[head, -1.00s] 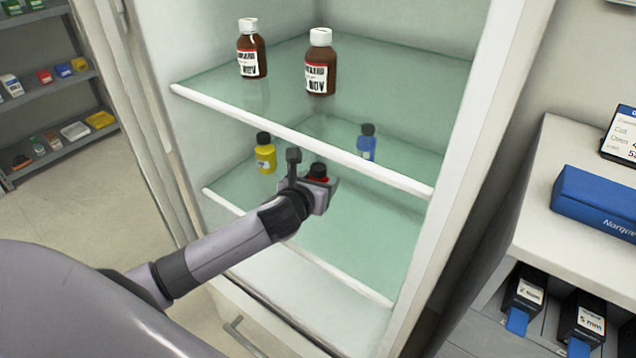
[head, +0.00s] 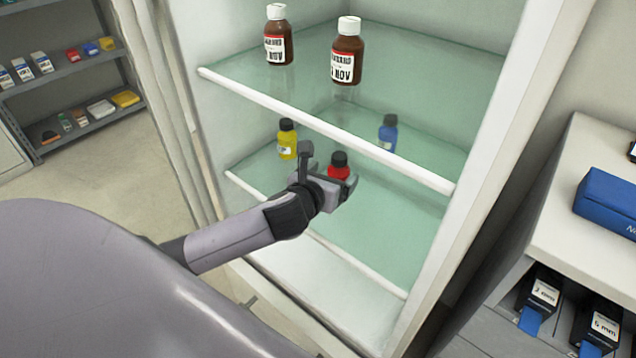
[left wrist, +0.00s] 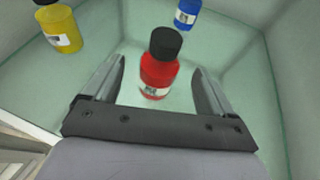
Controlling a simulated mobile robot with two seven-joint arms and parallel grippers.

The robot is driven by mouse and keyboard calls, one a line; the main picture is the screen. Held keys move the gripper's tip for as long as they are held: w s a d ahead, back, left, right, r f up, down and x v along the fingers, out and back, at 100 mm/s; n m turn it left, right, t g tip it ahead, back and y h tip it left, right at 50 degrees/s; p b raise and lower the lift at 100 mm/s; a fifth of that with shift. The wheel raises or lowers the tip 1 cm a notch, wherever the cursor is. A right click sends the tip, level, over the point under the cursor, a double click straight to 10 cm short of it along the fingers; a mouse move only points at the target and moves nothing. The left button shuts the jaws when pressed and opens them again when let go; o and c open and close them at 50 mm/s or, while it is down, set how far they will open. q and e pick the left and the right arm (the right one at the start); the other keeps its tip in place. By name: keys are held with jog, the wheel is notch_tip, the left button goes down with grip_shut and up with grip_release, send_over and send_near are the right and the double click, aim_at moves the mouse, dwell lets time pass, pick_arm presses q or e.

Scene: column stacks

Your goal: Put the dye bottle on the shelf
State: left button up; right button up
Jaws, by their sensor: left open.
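A red bottle (head: 339,168) with a black cap stands upright on the lower glass shelf (head: 385,225) of the open cabinet. My left gripper (head: 328,172) is open at this shelf. In the left wrist view the red bottle (left wrist: 159,72) stands just ahead of and partly between the spread fingers of my left gripper (left wrist: 156,85), apart from both. A yellow bottle (head: 287,142) and a blue bottle (head: 387,134) stand farther back on the same shelf; they also show in the left wrist view, yellow (left wrist: 60,27) and blue (left wrist: 187,14). My right gripper is not in view.
Two brown bottles, one (head: 278,40) left and one (head: 346,55) right, stand on the upper glass shelf (head: 420,85), whose white front edge is above my arm. A counter with a blue box (head: 606,200) is at right. A grey rack (head: 70,65) stands far left.

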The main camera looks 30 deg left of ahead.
pick_arm(q)
jog(key=a+p+v, duration=0.1)
jog(key=v, duration=0.6)
jog(key=shift+s+d, duration=0.3)
jog(key=shift+d, duration=0.25)
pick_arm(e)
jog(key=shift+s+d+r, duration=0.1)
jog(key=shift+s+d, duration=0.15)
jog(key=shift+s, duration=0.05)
pick_arm(q)
jog(key=shift+r, duration=0.1)
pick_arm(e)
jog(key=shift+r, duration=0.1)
